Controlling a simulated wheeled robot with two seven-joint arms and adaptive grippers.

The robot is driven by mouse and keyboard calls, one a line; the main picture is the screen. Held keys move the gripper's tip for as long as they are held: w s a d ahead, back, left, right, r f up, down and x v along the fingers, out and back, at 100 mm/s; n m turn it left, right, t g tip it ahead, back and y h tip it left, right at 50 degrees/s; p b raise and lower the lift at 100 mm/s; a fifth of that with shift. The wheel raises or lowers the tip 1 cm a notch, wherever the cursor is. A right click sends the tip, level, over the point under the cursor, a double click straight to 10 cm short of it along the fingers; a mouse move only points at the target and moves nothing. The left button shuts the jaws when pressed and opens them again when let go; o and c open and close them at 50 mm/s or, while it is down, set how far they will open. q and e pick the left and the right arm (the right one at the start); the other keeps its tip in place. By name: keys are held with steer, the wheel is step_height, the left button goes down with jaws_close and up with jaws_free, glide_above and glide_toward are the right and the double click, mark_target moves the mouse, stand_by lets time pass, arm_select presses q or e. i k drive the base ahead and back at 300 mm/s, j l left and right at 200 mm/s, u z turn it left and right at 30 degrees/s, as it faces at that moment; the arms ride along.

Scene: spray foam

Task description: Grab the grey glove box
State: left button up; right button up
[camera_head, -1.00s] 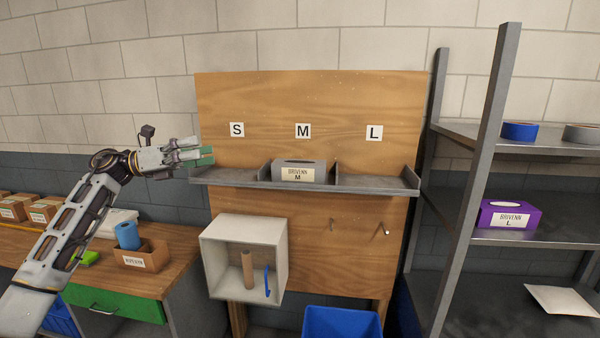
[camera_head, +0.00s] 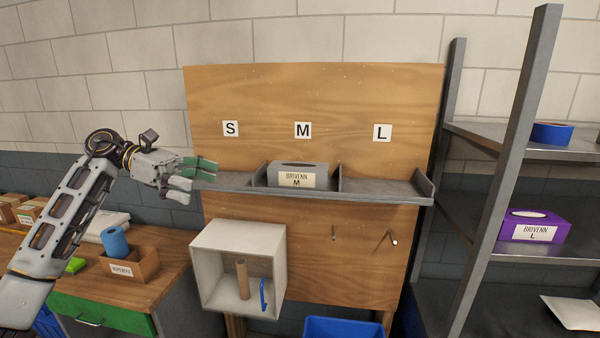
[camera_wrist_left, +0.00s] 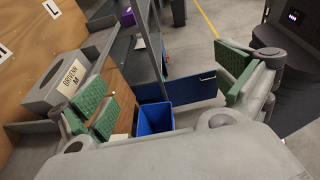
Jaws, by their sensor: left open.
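The grey glove box (camera_head: 297,168), labelled "BRIVENN M", sits upright in the middle compartment of the grey wall shelf (camera_head: 350,194), under the letter M. In the left wrist view, the box (camera_wrist_left: 50,90) shows at the left, beyond one finger. My left gripper (camera_head: 198,177) is open and empty, with green pads, at the left end of the shelf. It is to the left of the box and apart from it. My right gripper is not in view.
The shelf has low dividers; its right compartment is empty. A purple glove box (camera_head: 533,226) is on the metal rack (camera_head: 500,150) at right. A white open box (camera_head: 210,262) and blue bin (camera_head: 343,329) are below. A workbench (camera_head: 170,270) stands at left.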

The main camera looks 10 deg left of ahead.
mark_target(281, 174)
steer(key=i, duration=1.1)
